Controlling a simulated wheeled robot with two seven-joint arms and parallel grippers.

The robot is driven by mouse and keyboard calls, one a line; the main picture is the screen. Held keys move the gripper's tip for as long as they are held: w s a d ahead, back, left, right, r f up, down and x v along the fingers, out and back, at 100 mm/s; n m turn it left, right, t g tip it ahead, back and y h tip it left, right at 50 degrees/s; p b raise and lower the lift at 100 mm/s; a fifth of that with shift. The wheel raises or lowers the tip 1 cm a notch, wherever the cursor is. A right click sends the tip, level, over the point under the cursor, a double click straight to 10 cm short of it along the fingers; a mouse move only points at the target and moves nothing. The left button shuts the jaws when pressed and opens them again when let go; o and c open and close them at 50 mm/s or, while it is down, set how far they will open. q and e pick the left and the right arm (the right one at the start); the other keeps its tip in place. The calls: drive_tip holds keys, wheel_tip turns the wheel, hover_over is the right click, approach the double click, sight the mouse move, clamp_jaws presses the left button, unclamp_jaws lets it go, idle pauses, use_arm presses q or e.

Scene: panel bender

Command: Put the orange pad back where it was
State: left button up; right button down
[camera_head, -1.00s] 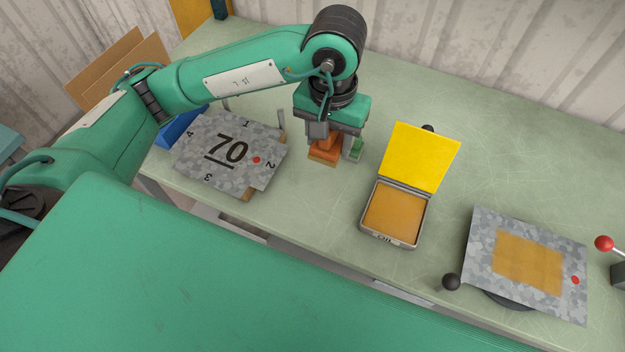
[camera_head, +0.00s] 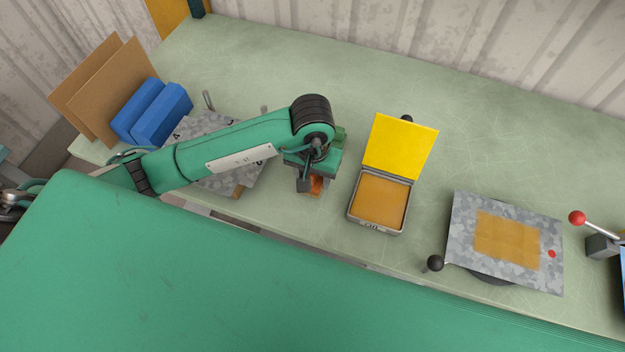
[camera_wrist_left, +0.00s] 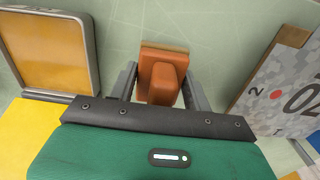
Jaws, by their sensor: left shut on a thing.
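The orange pad (camera_head: 316,187) is a block with a raised grip, between the stack of grey sheets and the open oil tin. My left gripper (camera_head: 308,184) points down over it and hides most of it in the head view. In the left wrist view the pad (camera_wrist_left: 162,72) sits between the two fingers of my left gripper (camera_wrist_left: 162,85), which is shut on its grip. I cannot tell whether the pad's underside touches the table. My right gripper is not in view.
The oil tin (camera_head: 353,212) with its yellow lid up stands close right of the gripper. Grey sheets marked with numbers (camera_head: 235,180) lie left, under my forearm. A grey sheet with an amber patch (camera_head: 460,225) lies right. Blue blocks (camera_head: 150,112) stand far left. The table's back is clear.

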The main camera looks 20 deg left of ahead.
sight(313, 185)
use_arm(q)
wheel_tip(313, 185, down, 4)
drive_tip(key=shift+r+p, duration=0.15)
drive_tip(key=shift+p, duration=0.35)
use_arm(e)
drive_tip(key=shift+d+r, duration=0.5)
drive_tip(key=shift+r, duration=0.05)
use_arm(q)
drive_tip(key=shift+f+b, duration=0.3)
drive_tip(key=shift+b, duration=0.05)
drive_tip(key=o, duration=0.9)
drive_tip(key=shift+r, duration=0.1)
drive_tip(key=shift+o, duration=0.2)
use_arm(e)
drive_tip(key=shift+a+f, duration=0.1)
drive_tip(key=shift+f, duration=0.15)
